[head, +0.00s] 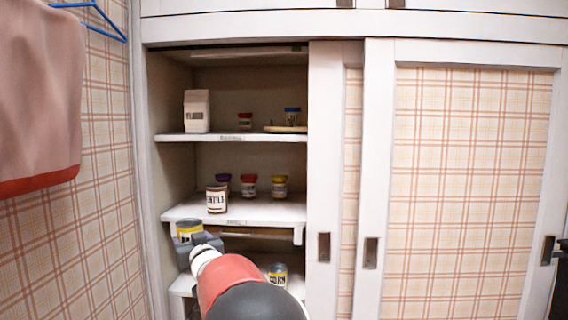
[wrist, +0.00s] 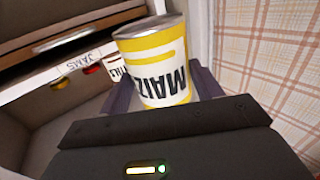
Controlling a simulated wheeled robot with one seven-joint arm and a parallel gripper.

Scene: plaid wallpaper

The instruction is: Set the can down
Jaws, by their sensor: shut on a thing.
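A yellow and white can with dark "MAIZ" lettering (wrist: 155,65) is between the fingers of my gripper (wrist: 165,90) in the wrist view. My arm hides part of the lower shelf. I cannot tell whether the can touches any surface.
The middle shelf (head: 265,211) holds a "LENTILS"-like can (head: 217,199) and several small jars. The lower shelf (head: 182,284) bears another yellow-labelled can (head: 278,275) at right. The upper shelf (head: 270,137) holds a white carton (head: 197,111). A sliding door (head: 470,180) covers the right side.

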